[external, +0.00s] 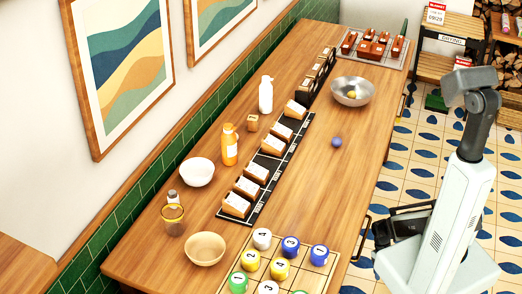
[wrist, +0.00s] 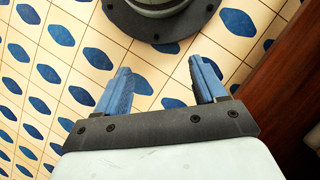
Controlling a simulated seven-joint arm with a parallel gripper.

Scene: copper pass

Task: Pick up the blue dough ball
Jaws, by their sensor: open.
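The blue dough ball (external: 336,142) is a small dark blue ball. It lies on bare wooden table in the external view, right of the row of card boxes and below the metal bowl. My gripper (wrist: 160,66) shows in the wrist view with its two blue fingers apart and nothing between them. It is over the tiled floor beside the table, away from the ball. The ball is not in the wrist view.
A metal bowl (external: 366,98) holds a small yellowish ball. A black rack (external: 235,217) of card boxes runs along the table (external: 325,185). Numbered coloured pieces stand on a board (external: 327,262) in front. An orange bottle (external: 229,150) and bowls stand left. The table around the ball is clear.

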